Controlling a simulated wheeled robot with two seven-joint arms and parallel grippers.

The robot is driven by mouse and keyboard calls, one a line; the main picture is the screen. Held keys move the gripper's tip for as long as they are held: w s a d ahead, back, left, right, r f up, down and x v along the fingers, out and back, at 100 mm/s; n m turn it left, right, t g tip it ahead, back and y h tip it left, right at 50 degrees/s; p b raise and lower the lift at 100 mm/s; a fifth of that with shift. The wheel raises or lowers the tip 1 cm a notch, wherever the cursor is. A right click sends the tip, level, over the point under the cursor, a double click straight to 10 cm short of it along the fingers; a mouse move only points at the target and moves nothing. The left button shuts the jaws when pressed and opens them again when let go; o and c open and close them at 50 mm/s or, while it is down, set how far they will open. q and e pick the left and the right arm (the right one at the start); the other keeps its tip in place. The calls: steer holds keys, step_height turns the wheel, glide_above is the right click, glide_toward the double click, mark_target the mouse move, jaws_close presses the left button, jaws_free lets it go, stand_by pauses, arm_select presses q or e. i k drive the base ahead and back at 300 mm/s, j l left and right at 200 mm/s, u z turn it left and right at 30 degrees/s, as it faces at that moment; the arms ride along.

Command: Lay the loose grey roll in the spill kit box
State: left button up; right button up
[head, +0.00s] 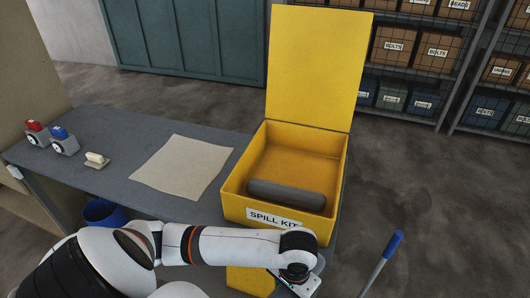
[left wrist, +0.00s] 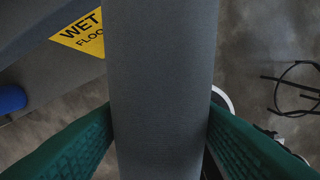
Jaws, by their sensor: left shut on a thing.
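The open yellow spill kit box (head: 234,205) stands on the right end of the grey table in the head view, lid raised at the back. One dark grey roll (head: 287,195) lies inside it, near the front wall. In the left wrist view my left gripper (left wrist: 161,112) is shut on another grey roll (left wrist: 163,55), with a green finger on each side. In the head view my left wrist is low, in front of the box; the fingers are hidden and I cannot make out the held roll clearly. My right gripper is out of view.
On the table (head: 115,125) lie a tan sheet (head: 182,167) and small items at the left. A yellow wet floor sign (left wrist: 85,35) and a blue bin (head: 103,213) are below. A blue-tipped handle (head: 385,255) rises at the right. Shelves stand behind.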

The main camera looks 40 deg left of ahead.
mark_target(296, 171)
steer(key=i+l+u, duration=0.15)
steer(key=l+u, duration=0.3)
steer(key=i+l+u, duration=0.1)
steer(key=l+u, duration=0.15)
steer(key=u, duration=0.15)
steer(key=l+u, duration=0.45)
steer(key=i+l+u, duration=0.15)
steer(key=l, duration=0.15)
steer(key=k, duration=0.05)
